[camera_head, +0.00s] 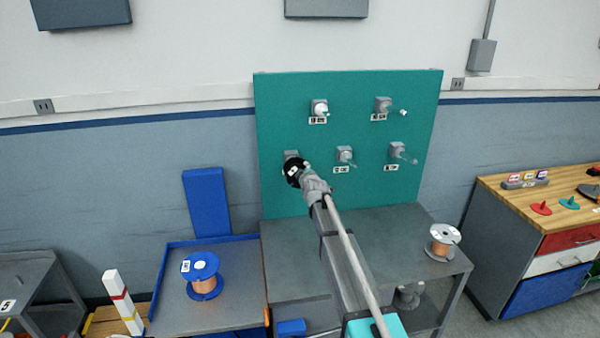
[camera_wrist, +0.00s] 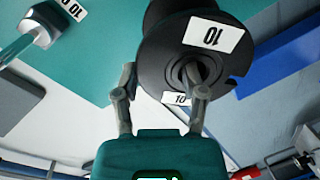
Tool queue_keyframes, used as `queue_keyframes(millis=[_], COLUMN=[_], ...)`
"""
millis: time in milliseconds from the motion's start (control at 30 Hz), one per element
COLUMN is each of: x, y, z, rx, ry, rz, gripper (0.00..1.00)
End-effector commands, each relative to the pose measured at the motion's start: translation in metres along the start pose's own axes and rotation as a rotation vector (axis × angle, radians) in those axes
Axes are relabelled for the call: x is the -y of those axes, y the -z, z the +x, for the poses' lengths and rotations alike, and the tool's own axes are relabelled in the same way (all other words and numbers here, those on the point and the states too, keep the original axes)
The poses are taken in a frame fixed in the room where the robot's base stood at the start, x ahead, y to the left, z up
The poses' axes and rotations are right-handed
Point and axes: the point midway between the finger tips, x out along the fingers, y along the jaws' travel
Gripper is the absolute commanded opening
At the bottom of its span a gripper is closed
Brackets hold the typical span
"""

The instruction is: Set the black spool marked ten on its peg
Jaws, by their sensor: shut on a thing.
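The black spool (camera_head: 292,171), with a white label reading 10, is at the lower left of the teal board (camera_head: 300,95), in front of a grey peg mount (camera_head: 291,155). My gripper (camera_head: 307,171) is shut on it. In the wrist view, the black spool (camera_wrist: 160,55) fills the top middle, its flange facing the camera. One finger of my gripper (camera_wrist: 160,80) is over its hub, the other beside its rim. A second white tag marked 10 (camera_wrist: 176,98) shows just past the flange. The peg itself is hidden, so I cannot tell whether the spool is around it.
Other pegs stick out of the board, among them an upper left one (camera_head: 320,108) and a lower middle one (camera_head: 345,155). A blue spool (camera_head: 202,275) stands on the left tray table and a white-topped copper spool (camera_head: 442,240) on the grey bench (camera_head: 385,222). A wooden-topped cabinet (camera_head: 520,205) is at right.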

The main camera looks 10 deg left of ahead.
Motion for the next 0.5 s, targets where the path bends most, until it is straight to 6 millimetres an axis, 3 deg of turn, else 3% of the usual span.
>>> queue_keyframes(millis=[500], x=[0.000], y=[0.000], z=[0.014], rx=[0.000], ry=[-0.001], rz=[0.000], gripper=[0.02])
